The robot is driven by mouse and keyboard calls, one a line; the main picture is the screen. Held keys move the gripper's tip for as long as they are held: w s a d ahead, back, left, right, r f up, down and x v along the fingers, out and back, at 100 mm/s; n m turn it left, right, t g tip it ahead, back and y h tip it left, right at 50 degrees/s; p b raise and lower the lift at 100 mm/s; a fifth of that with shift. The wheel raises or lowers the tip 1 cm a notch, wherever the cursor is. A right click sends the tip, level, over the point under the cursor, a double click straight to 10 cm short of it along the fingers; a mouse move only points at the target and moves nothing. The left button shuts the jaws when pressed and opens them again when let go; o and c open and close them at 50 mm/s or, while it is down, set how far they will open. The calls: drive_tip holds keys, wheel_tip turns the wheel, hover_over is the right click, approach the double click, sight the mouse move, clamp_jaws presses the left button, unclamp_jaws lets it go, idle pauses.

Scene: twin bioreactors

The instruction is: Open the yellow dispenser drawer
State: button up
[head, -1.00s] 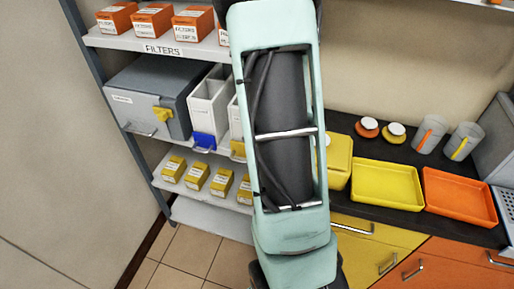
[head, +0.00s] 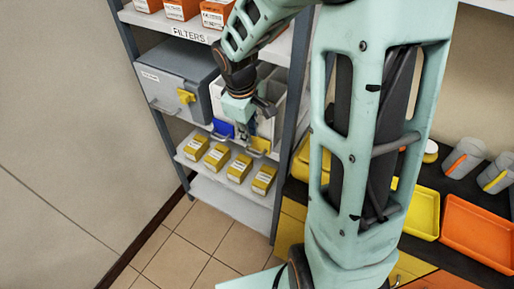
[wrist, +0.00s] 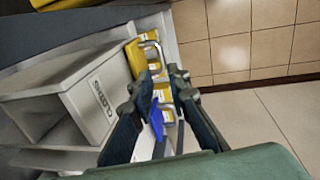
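The yellow dispenser drawer (head: 260,145) is a small yellow front at the foot of a white dispenser on the middle shelf. It also shows in the wrist view (wrist: 134,57), with a metal handle beside it, beyond my fingertips. It looks closed. My gripper (head: 254,120) hangs in front of the dispensers, just above and left of the yellow drawer. In the wrist view my gripper (wrist: 156,88) has its fingers apart, with nothing held. The blue drawer (wrist: 158,98) shows between the fingers, farther off. I cannot tell of any contact.
A grey cabinet (head: 172,80) with a yellow catch stands left of the dispensers. Several yellow boxes (head: 240,168) line the shelf below. The shelf's grey upright (head: 288,145) is close on the right. The tiled floor (head: 203,228) in front is clear.

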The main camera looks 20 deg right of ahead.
sight(253, 155)
drive_tip(key=f, duration=0.6)
drive_tip(key=w+d+f, duration=0.1)
drive_tip(key=f, duration=0.2)
clamp_jaws()
